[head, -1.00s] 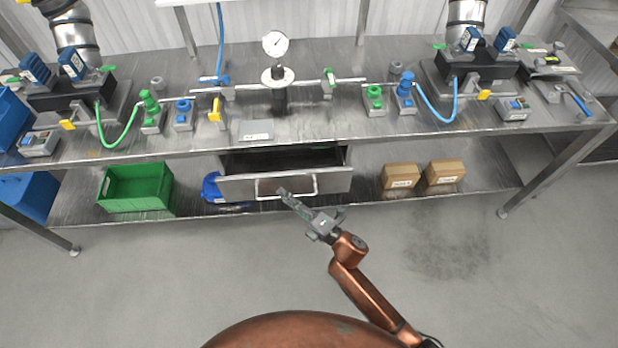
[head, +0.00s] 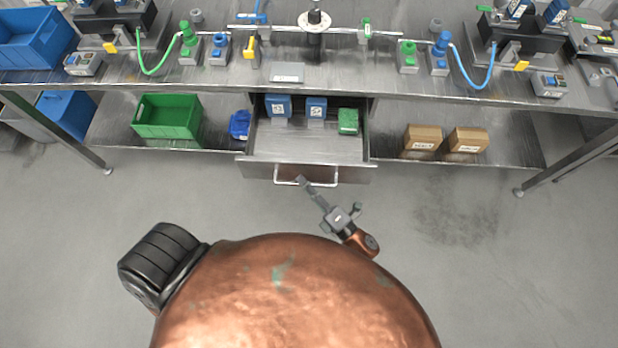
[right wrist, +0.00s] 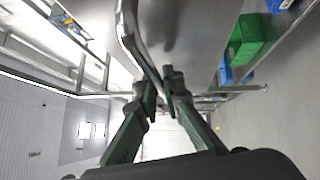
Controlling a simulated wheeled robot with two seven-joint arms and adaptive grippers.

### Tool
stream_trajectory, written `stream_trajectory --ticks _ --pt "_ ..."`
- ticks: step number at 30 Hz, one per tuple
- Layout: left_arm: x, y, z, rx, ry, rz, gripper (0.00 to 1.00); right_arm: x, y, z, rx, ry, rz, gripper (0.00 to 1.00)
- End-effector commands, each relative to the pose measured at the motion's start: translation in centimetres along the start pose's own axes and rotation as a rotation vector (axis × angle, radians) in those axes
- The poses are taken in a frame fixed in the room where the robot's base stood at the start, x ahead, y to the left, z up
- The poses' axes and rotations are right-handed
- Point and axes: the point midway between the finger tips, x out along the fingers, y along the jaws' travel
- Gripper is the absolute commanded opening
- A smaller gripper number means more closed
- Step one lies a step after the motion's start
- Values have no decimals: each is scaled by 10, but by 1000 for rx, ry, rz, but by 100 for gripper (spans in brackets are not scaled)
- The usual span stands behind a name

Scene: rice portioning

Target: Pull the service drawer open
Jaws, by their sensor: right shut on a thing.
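The steel service drawer (head: 305,146) under the bench is pulled out, and its inside shows. Two blue packs (head: 278,106) (head: 316,107) and one green pack (head: 348,121) lie in its rear part. My right gripper (head: 303,183) is at the drawer's bar handle (head: 290,182). In the right wrist view its two fingers (right wrist: 161,92) are closed around the handle bar (right wrist: 131,38). My left gripper is not in view.
A green crate (head: 168,117) and a blue item (head: 240,124) are on the lower shelf left of the drawer. Two cardboard boxes (head: 423,138) (head: 468,140) are right of it. The floor in front is clear. Fittings and hoses stand on the bench top.

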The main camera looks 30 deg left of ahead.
Motion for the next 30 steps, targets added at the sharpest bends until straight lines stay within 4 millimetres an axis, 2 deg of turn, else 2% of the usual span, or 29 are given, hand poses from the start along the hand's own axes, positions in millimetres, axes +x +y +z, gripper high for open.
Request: stream_trajectory --ticks 8,9,16,25,30 --pt "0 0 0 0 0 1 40 -1 -1 0 0 -1 -2 0" --pt "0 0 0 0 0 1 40 -1 -1 0 0 -2 -2 10" --pt "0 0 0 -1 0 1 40 -1 -1 1 0 -2 -1 26" --pt "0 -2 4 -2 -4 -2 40 -3 0 1 0 -2 -1 26" --pt "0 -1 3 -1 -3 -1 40 -22 -2 1 0 -4 -4 26"
